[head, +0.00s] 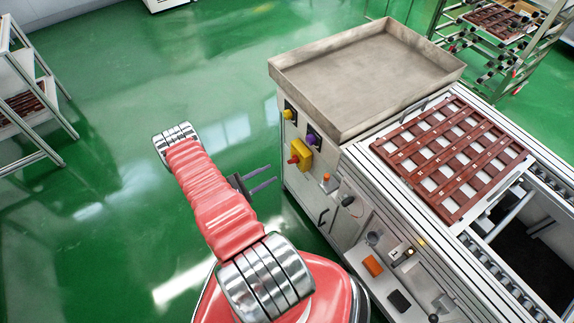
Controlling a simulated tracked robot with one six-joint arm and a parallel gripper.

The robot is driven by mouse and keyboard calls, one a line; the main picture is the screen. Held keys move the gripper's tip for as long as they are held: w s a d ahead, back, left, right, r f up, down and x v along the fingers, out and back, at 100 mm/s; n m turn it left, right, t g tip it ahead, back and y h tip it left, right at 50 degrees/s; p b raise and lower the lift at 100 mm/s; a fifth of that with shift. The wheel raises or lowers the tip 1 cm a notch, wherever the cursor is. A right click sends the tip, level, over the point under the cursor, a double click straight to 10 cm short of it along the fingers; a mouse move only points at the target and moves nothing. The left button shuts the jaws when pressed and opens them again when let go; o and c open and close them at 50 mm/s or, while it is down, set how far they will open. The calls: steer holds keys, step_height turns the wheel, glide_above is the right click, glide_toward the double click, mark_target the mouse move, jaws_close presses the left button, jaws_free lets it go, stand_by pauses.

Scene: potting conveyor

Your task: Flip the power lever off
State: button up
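My gripper (266,178) shows left of the machine's front panel (299,187). Its two dark fingers point right towards the panel, with a gap between them and nothing held. The panel carries a yellow box with a red knob (299,155), a yellow knob (289,110), a purple knob (312,136), an orange button (326,178) and a black round knob (347,200). A black handle (323,216) sits lower on the panel. I cannot tell for sure which of these is the power lever, or its position. The fingers look apart from the panel.
An empty grey metal tray (365,75) tops the machine. A red-brown slotted grid (450,158) lies on the conveyor side. A lower ledge holds an orange block (372,265) and a black item (398,300). Racks stand at left (50,85) and top right. Green floor left of the machine is clear.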

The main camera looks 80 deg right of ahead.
mark_target(290, 163)
steer(key=x, duration=0.9)
steer(key=shift+s+d, duration=0.3)
steer(key=shift+c, duration=0.5)
jaws_close()
steer(key=shift+a, duration=0.2)
steer(key=shift+d, duration=0.15)
